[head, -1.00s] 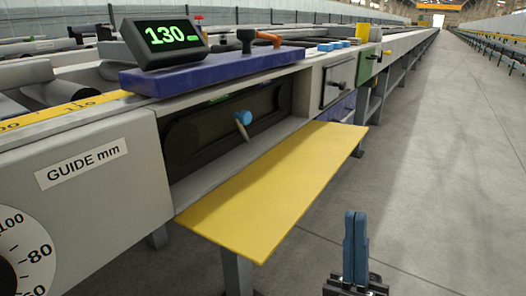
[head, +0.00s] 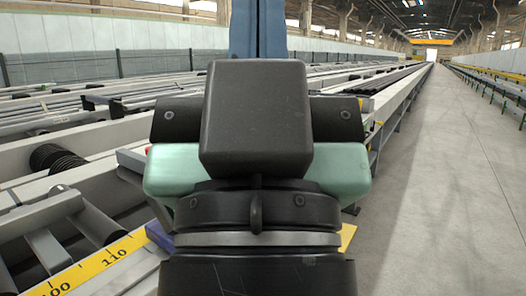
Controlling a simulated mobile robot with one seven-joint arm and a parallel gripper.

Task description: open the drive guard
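My gripper (head: 258,28) is large and close in the middle of the head view, seen from behind and pointing up. Its two blue fingers stand side by side, with no gap or held thing showing; their tips are cut off by the top edge. The drive guard is almost wholly hidden behind my gripper and wrist. Only a small yellow piece, likely the guard panel (head: 347,238), shows just right of my wrist. Contact with it cannot be seen. The drive opening and its blue-ended handle are hidden.
A yellow scale (head: 100,262) runs along the table at lower left. A bit of the blue console plate (head: 159,238) shows left of my wrist. Rollers (head: 58,160) and long rails fill the left. The grey floor aisle (head: 450,200) at right is clear.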

